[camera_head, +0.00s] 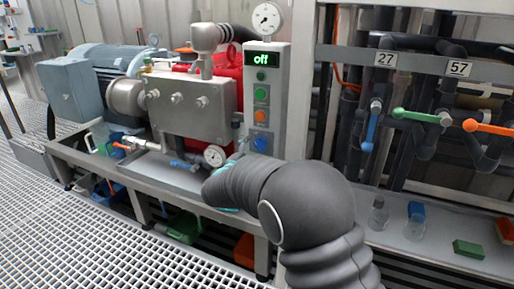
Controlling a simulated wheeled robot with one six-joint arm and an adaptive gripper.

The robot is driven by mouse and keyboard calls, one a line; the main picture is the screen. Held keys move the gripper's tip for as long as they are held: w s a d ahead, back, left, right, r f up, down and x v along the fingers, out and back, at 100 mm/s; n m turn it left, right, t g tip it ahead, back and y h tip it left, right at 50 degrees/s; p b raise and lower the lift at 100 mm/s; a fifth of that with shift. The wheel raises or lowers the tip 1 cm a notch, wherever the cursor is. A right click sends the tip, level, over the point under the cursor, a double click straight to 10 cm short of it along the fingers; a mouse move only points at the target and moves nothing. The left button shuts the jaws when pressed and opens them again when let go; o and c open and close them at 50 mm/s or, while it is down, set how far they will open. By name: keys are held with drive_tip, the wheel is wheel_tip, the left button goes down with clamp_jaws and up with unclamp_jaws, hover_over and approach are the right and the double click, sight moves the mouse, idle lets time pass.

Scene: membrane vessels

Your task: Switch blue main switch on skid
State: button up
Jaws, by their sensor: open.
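The blue main switch (260,142) is a blue rotary knob at the bottom of a grey control box (276,95) on the skid. A green-lit display (262,59) at the top of the box reads "off". Green, orange and green round buttons sit in a column above the blue switch. My dark ribbed arm reaches in from the lower right, and its wrist is in front of the skid, just below and left of the box. Only a small part of my gripper (238,156) shows past the wrist, left of and below the switch; its fingertips are largely hidden.
A pressure gauge (214,156) sits left of my wrist, and another gauge (267,18) above the box. A blue-grey motor (100,75) and steel block (190,103) fill the left. Valves with coloured handles are at right. Grating floor (90,235) is clear at lower left.

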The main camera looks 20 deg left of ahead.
drive_tip(key=s, duration=0.9)
drive_tip(key=shift+a, duration=0.4)
drive_tip(key=shift+f, duration=0.1)
